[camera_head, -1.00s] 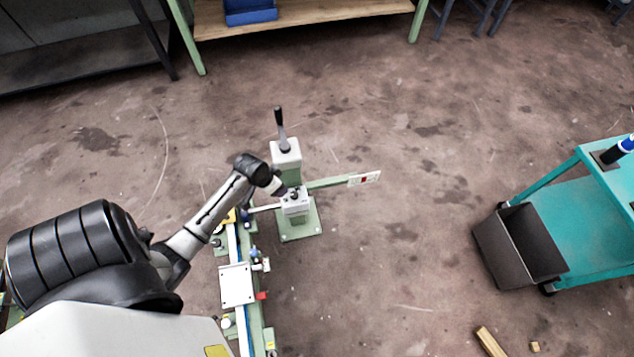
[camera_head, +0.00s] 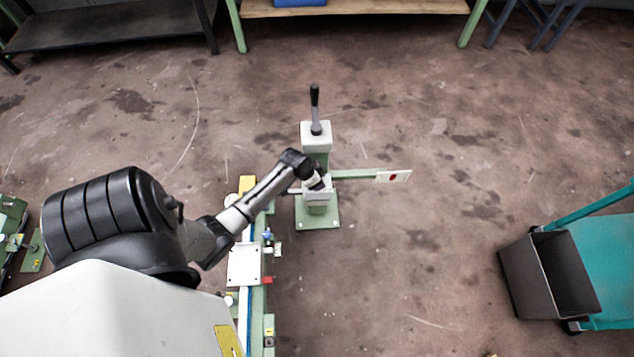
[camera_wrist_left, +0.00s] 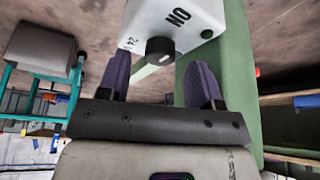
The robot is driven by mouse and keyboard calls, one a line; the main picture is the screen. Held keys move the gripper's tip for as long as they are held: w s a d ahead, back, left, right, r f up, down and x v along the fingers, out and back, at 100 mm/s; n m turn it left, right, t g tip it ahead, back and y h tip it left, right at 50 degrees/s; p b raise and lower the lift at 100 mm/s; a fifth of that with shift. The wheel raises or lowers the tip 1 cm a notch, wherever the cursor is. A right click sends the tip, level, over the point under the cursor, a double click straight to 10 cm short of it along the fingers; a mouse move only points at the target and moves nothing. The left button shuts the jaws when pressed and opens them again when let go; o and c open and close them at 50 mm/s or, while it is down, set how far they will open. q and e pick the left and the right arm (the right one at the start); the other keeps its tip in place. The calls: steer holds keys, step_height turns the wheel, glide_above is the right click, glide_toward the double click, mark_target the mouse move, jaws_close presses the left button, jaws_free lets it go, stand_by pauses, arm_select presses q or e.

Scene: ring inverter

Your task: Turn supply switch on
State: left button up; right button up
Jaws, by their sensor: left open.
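In the head view, the box (camera_head: 318,194) stands on a green post, mostly hidden by my left arm. My left gripper (camera_wrist_left: 160,80) is open, with its two purple fingers on either side of the knob in the picture. Whether they touch the knob cannot be told. In the head view, this gripper (camera_head: 320,184) is over the box, its fingers too small to make out. My right gripper is not in view.
A black lever (camera_head: 315,108) rises from a white-topped green post behind the box. A green bar carries a plate with a red button (camera_head: 393,177) to the right. A green rail with a white plate (camera_head: 244,265) runs below. A dark bin (camera_head: 548,275) stands right; floor between is clear.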

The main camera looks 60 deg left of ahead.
arm_select(q)
steer(key=shift+b+x, duration=0.3)
steer(key=shift+x, duration=0.65)
